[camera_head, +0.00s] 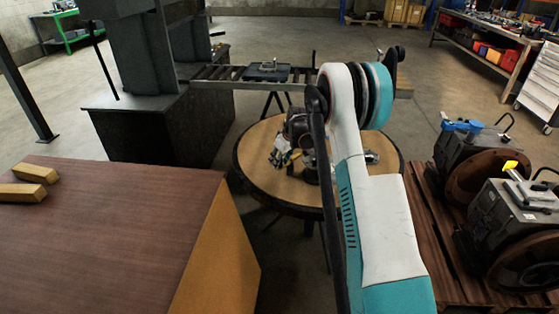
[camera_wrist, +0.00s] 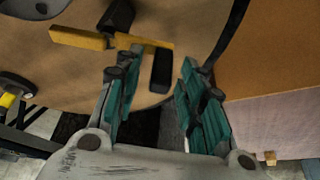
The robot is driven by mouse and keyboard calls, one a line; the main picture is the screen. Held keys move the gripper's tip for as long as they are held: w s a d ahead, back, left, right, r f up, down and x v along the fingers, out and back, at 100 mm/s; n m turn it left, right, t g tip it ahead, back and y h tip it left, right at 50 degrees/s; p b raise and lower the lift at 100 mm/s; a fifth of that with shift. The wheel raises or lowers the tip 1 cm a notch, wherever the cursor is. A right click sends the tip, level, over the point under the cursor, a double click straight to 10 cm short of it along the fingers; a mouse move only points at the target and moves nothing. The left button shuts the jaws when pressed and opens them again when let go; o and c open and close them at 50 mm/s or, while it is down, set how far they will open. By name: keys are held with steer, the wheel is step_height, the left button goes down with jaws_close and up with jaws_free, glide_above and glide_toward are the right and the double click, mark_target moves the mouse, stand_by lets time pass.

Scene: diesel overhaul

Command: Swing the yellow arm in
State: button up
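In the wrist view a yellow arm (camera_wrist: 80,38) lies over the round wooden table (camera_wrist: 200,20). It runs from the upper left past a black block (camera_wrist: 117,17) to a black grip-like piece (camera_wrist: 161,72). My gripper (camera_wrist: 157,75) is open, with teal-padded fingers on either side of the black piece in the picture. I cannot tell whether they are level with it; no contact shows. In the head view my gripper (camera_head: 283,155) is small and partly hidden above the round table (camera_head: 262,188). The yellow arm cannot be made out there, where my white and teal arm blocks part of the tabletop.
A brown-topped bench (camera_head: 110,235) with wooden blocks (camera_head: 35,172) stands at left. A dark machine (camera_head: 165,120) and a roller rail (camera_head: 225,75) are behind. Grey machines (camera_head: 505,215) on a pallet (camera_head: 432,225) stand at right. Open floor lies behind the table.

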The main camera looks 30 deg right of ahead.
jaws_close()
steer(key=shift+w, duration=0.1)
steer(key=shift+w+d+m+h+p, duration=0.15)
steer(key=shift+w+m+h, duration=0.6)
steer(key=shift+m, duration=0.9)
steer(key=shift+w+d+m+h+p, duration=0.1)
steer(key=shift+w+m+h, duration=0.4)
steer(key=shift+w+m, duration=0.85)
steer(key=shift+w+d+m+h+p, duration=0.15)
steer(key=shift+w+m+h, duration=0.45)
steer(key=shift+m, duration=1.4)
steer(key=shift+s+g, duration=0.1)
steer(key=shift+g, duration=0.2)
